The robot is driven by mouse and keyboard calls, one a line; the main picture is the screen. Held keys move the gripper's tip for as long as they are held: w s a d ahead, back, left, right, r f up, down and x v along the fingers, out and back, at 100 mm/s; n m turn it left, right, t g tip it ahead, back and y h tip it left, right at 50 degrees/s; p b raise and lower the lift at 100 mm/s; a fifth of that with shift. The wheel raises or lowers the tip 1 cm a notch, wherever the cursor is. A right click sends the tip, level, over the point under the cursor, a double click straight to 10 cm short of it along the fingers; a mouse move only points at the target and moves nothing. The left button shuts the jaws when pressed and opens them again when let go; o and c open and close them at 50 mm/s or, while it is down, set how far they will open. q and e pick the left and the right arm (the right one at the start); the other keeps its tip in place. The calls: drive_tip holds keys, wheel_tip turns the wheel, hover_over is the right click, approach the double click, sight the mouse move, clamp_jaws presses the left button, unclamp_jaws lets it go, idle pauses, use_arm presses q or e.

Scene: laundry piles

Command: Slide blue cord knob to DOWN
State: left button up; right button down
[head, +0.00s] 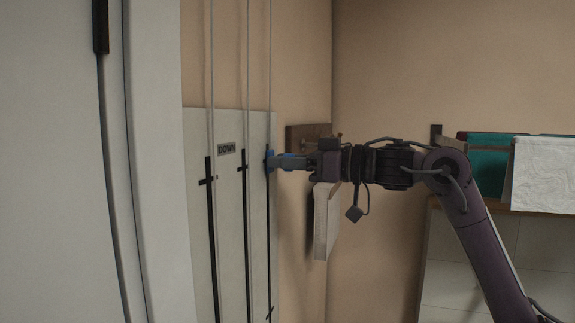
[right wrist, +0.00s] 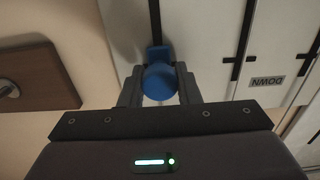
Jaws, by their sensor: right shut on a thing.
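The blue cord knob (head: 269,155) sits on the rightmost slot of the white panel, near the slot's upper end in the head view. It is at about the height of the cross marks on the other two slots and a little below the DOWN label (head: 226,150). My right gripper (head: 272,162) comes from the right and is shut on the knob. In the right wrist view the blue knob (right wrist: 159,82) is between the two fingers, with the DOWN label (right wrist: 267,82) upside down to the right. My left gripper is not in view.
The white panel (head: 197,130) has three black vertical slots with cords rising above. A pale door or cabinet (head: 60,160) stands at left. A brown wooden plate with a hook (head: 296,133) is on the wall behind my gripper. Folded cloths (head: 545,175) hang at right.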

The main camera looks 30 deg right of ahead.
drive_tip(key=shift+f, duration=0.2)
drive_tip(key=c, duration=1.3)
unclamp_jaws()
drive_tip(key=shift+o, duration=1)
drive_tip(key=shift+s+d, duration=0.1)
drive_tip(key=shift+d, duration=0.05)
drive_tip(key=b+v, duration=0.4)
drive_tip(key=v, duration=0.3)
drive_tip(key=shift+s+d, duration=0.1)
drive_tip(key=shift+s, duration=0.05)
